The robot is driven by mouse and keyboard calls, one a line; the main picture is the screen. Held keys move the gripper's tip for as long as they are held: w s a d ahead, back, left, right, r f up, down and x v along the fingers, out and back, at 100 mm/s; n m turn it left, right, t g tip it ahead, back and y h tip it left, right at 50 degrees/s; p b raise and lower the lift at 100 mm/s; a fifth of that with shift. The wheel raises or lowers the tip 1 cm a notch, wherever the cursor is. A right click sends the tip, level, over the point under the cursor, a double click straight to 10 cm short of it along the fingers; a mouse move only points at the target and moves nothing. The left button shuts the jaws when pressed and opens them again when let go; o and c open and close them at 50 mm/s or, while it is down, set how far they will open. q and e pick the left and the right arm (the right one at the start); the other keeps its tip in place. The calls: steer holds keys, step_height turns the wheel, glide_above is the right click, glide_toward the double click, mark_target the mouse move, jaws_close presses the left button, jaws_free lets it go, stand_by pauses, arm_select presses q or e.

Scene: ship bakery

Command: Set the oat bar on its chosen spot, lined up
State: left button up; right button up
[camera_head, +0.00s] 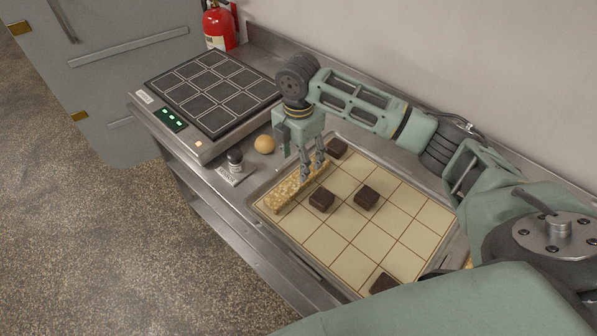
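The oat bar (288,192) is a long, pale, grainy bar at the left edge of a gridded tray (330,243). It lies along the grid's left column, and I cannot tell whether it touches the tray surface. My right gripper (314,172) points down at the bar's far half, its two fingers apart with the tips at the bar. I cannot tell whether they press on it. Dark square pieces sit on the grid: one (322,200) close beside the bar, one (366,197) further right, one (336,148) at the back. My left gripper is not in view.
Another dark piece (383,283) sits at the tray's near side. A round bun (265,144) and a small dark-topped object (235,160) stand left of the tray. A black-gridded appliance (213,90) is further left. Several grid cells are bare. The wall runs close behind.

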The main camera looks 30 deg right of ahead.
steer(key=shift+r, duration=2.4)
